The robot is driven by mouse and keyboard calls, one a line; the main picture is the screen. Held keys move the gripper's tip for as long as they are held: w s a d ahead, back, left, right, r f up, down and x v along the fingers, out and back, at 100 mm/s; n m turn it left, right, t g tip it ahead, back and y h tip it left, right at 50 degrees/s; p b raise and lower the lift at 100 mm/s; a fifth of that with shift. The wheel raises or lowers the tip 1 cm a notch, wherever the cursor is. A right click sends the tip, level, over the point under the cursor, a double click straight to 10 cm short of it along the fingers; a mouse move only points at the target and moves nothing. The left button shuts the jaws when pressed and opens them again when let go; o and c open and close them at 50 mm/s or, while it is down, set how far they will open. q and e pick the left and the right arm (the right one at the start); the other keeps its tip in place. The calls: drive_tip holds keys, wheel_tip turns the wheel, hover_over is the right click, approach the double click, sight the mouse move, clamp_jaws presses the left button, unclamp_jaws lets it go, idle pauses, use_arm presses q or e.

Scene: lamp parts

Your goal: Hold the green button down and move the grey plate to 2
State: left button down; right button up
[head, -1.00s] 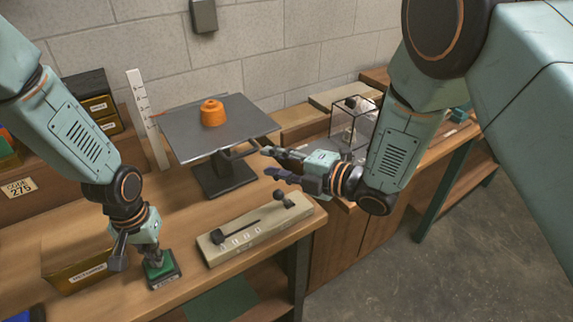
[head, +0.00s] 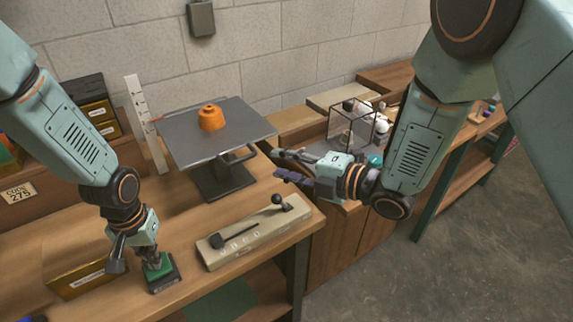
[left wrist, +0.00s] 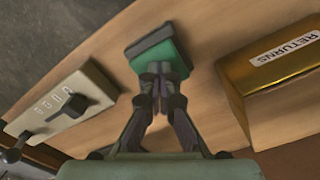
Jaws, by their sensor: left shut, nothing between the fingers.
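The grey plate (head: 190,145) is a flat platform on a dark stand (head: 222,182), with an orange knobbed weight (head: 211,118) on top. A dark handle (head: 240,157) sticks out under its right side. A white marked scale (head: 146,125) stands at its left; its marks are too small to read. The green button (head: 164,271) sits on a dark base at the front. My left gripper (head: 155,262) is shut, tips down at the button; it also shows in the left wrist view (left wrist: 160,78) against the green top (left wrist: 153,52). My right gripper (head: 275,163) is open and empty, right of the handle, apart from it.
A beige box with a slotted lever (head: 255,233) and a black ball knob lies between the button and the table's right edge. A gold bin (head: 88,280) labelled RETURNS (left wrist: 284,46) is left of the button. A clear case (head: 350,125) stands behind my right gripper.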

use_arm(q)
wheel_tip(320, 180, up, 2)
drive_tip(key=shift+r+p, duration=0.25)
drive_tip(key=shift+p, duration=0.55)
wheel_tip(320, 180, up, 3)
drive_tip(key=p, duration=0.2)
drive_tip(key=shift+w+f+p, duration=0.15)
drive_tip(key=shift+p, duration=0.25)
drive_tip(key=shift+r, duration=0.3)
drive_tip(key=shift+f, duration=0.1)
